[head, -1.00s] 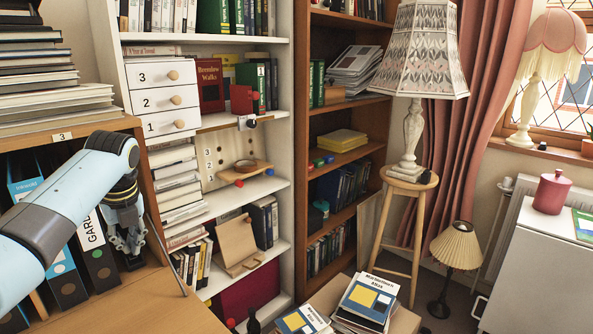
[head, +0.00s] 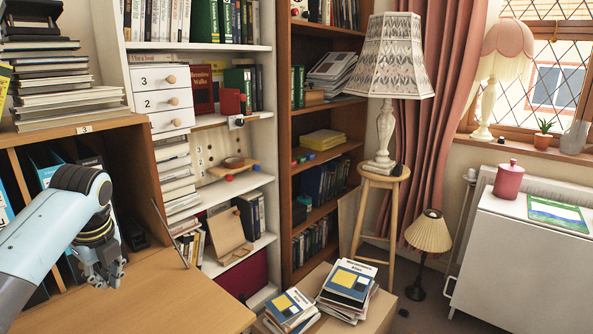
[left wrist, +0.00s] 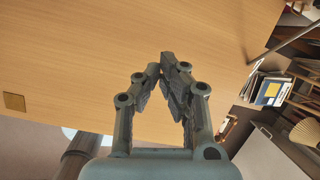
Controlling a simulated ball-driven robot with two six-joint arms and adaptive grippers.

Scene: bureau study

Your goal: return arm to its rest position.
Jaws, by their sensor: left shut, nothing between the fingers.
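My left arm (head: 45,230) comes in from the left in the head view. My left gripper (head: 113,278) hangs over the wooden desk top (head: 190,300), in front of the open compartments of the bureau. Its fingers are shut and empty. In the left wrist view the gripper (left wrist: 166,62) points across the bare desk top (left wrist: 130,30), with the fingertips together and nothing between them. My right gripper is in neither view.
A bureau shelf with a stack of books (head: 65,85) stands close behind the left arm. A thin dark stay (head: 170,235) slants beside the gripper. Books lie on a box (head: 345,285) on the floor. A white cabinet (head: 525,255) stands right. The desk top is clear.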

